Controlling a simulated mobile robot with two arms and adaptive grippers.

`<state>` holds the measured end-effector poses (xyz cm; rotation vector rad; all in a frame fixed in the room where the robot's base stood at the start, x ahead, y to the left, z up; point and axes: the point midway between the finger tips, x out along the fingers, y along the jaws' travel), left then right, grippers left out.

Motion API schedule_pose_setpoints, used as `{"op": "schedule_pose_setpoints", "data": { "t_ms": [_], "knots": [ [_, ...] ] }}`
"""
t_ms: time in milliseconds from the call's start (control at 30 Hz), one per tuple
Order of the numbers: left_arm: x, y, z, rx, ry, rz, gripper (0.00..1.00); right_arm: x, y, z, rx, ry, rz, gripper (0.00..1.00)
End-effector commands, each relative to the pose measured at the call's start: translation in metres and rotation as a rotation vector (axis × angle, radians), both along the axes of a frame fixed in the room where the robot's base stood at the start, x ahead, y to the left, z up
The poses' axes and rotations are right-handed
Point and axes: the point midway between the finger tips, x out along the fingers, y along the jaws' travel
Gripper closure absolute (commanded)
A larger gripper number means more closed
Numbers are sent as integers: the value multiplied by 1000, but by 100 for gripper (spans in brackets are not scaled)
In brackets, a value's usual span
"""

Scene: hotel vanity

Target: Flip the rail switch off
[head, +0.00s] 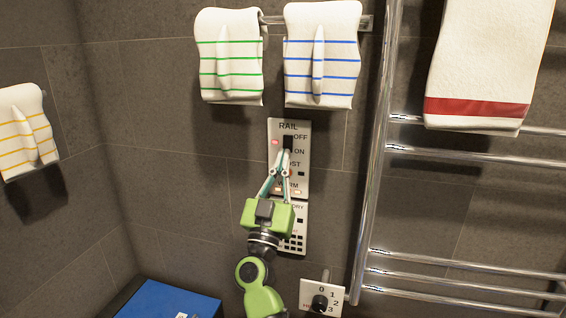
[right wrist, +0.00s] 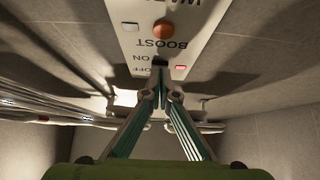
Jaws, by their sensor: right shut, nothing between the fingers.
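The rail switch (head: 287,141) is a small black lever on a pale wall panel (head: 303,180), under the word RAIL and beside the OFF and ON labels, OFF above ON. A small red light (head: 275,142) glows left of it. My right gripper (head: 283,155) is shut and empty, its fingertips at the lower end of the switch; I cannot tell whether they touch it. In the right wrist view the black switch (right wrist: 160,62) shows just beyond the fingertips (right wrist: 161,88), with the red light (right wrist: 180,68) beside it. The lever's exact position is unclear. My left gripper is out of view.
Green-striped (head: 229,60) and blue-striped (head: 322,60) towels hang above the panel. A chrome towel rail (head: 372,170) stands to the right, with a red-banded towel (head: 485,60). A numbered dial plate (head: 318,298) sits below. A blue box (head: 165,300) is at the lower left.

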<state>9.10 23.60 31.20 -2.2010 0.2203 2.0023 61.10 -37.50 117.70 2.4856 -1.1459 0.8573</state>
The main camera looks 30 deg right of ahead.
Motion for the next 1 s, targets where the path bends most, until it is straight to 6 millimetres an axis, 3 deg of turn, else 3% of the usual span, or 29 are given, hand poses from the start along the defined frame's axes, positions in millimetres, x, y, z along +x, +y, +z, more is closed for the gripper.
{"op": "schedule_pose_setpoints", "data": {
  "t_ms": [167, 367, 433, 633, 1000],
  "knots": [
    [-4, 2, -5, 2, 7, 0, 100, 1, -1, -3, -7, -5, -1, 100],
    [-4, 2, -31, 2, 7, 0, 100, 7, -9, -10, -69, -54, -3, 100],
    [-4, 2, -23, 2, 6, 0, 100, 7, -8, -3, -65, -55, 0, 100],
    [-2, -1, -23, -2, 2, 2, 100, 6, -6, -5, -63, -54, 0, 100],
    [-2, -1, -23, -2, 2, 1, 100, -19, 23, -45, -62, -50, 1, 100]
  ]
}}
